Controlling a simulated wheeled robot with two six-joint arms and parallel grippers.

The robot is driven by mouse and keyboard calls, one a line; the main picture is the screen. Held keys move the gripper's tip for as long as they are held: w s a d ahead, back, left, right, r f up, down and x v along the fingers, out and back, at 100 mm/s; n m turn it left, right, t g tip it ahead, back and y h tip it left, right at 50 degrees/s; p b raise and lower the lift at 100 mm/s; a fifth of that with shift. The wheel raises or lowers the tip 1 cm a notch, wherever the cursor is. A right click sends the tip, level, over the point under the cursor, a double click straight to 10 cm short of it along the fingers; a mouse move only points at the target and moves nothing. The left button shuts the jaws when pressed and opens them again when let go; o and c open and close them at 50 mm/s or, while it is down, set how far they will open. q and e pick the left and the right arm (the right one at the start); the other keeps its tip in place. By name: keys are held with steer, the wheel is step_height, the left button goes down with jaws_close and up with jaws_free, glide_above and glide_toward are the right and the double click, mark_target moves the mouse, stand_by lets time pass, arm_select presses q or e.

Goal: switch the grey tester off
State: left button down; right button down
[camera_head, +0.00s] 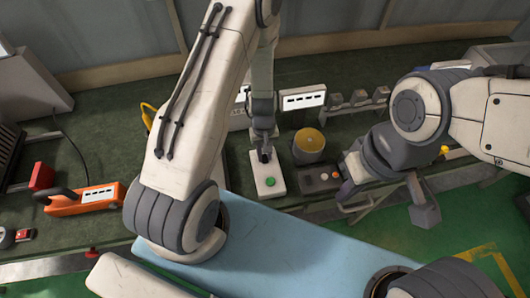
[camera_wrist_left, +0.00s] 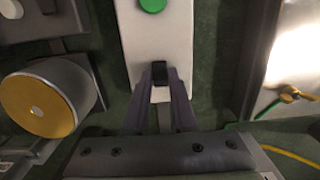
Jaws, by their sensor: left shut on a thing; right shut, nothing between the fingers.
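A pale grey-white box (camera_head: 268,178), which looks like the tester, stands on the dark green bench in the head view. It has a round green button (camera_head: 270,182) on its front part and a small black switch behind it. In the left wrist view the box (camera_wrist_left: 158,50) shows the green button (camera_wrist_left: 152,4) and the black switch (camera_wrist_left: 159,74). My left gripper (camera_head: 264,155) is over the box, with its fingers closed on either side of the black switch. Which way the switch is set is hidden. My right gripper (camera_head: 347,188) is shut and empty, right of a dark box with buttons.
A yellow-topped cylinder (camera_head: 309,140) and the dark button box (camera_head: 320,179) stand close to the right. A white panel (camera_head: 303,98) is behind. An orange device (camera_head: 85,198) lies at left. A light blue surface (camera_head: 285,245) is in front.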

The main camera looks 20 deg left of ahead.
mark_target(265, 157)
arm_select(q)
steer(key=shift+t, duration=0.3)
steer(key=c, duration=0.7)
jaws_free()
steer(key=shift+d, duration=0.1)
step_height(265, 157, up, 6)
steer(key=p, duration=0.3)
steer(key=shift+w+r+p, duration=0.1)
steer(key=shift+r+p, duration=0.05)
steer(key=shift+p, duration=0.2)
steer(key=shift+r+b, duration=0.5)
steer(key=shift+r, duration=1.6)
